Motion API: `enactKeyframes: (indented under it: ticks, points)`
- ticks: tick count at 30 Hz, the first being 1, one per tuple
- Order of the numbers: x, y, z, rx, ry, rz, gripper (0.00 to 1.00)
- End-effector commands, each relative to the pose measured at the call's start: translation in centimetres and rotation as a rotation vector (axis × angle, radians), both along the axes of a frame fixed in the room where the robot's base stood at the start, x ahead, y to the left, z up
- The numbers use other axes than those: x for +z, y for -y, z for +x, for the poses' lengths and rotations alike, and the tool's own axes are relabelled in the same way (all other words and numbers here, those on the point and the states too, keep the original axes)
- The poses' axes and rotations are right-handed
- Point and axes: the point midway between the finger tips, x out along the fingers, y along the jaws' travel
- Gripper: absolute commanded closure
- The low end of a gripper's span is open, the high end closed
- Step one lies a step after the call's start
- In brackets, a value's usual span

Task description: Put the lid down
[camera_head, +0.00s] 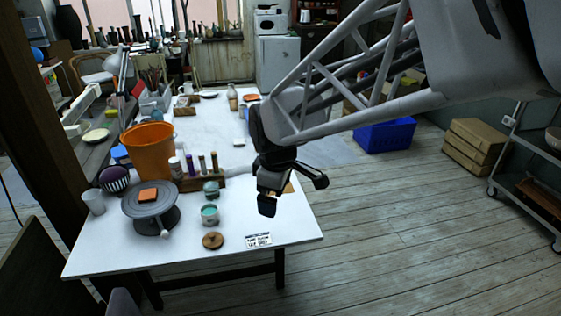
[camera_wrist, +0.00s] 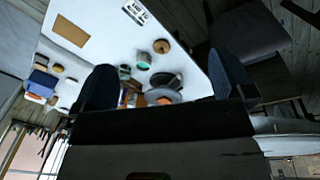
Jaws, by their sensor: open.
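A round brown wooden lid (camera_head: 213,240) lies flat on the white table (camera_head: 190,255) near its front edge. It also shows in the wrist view (camera_wrist: 161,46). A small jar with teal contents (camera_head: 210,215) stands just behind the lid, its top uncovered, and shows in the wrist view (camera_wrist: 143,61). My gripper (camera_head: 292,197) is open and empty, above the table's right side, to the right of the lid and apart from it. In the wrist view, nothing is between the dark fingers that I can make out as held.
A grey turntable (camera_head: 150,207) with an orange block stands left of the jar. A printed label (camera_head: 258,240) lies right of the lid. The front right table corner is clear.

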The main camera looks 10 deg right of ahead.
Motion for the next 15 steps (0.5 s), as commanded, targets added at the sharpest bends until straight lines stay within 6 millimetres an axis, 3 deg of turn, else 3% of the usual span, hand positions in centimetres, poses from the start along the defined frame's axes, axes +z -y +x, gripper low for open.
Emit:
enactKeyframes:
  ticks: [6,15]
  points:
    - [2.1,2.8,-5.4,-0.306,0.028,0.043,0.01]
    - [3.4,5.7,-12.7,-0.728,0.061,0.111,0.01]
